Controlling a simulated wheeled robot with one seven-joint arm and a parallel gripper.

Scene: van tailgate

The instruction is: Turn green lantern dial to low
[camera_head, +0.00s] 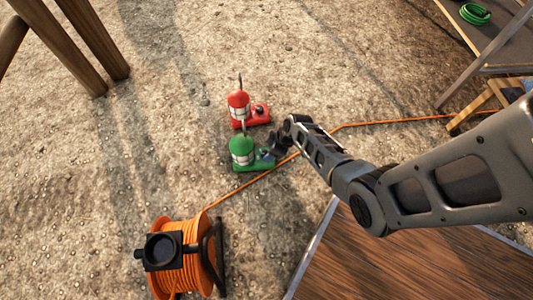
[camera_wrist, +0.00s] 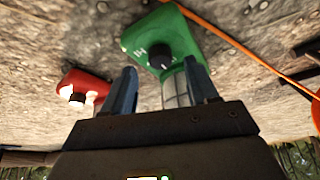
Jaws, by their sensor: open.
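The green lantern (camera_head: 242,150) stands on the sandy ground, its green base reaching right toward my arm. In the wrist view, its green base (camera_wrist: 178,28) carries a black dial (camera_wrist: 159,56) with small white marks beside it. The mark that the dial points at is too small to read. My gripper (camera_head: 270,152) is at the base, on the dial's side. In the wrist view, my gripper (camera_wrist: 160,68) is open, with the dial in line with the gap between its two blue-grey fingers. I see no clear finger contact, and the depth gap is hard to judge.
A red lantern (camera_head: 238,103) with its own black dial (camera_head: 259,110) stands just behind the green one. An orange cable (camera_head: 250,182) runs past the green base from an orange reel (camera_head: 180,262). A wooden board (camera_head: 400,270) lies under my arm.

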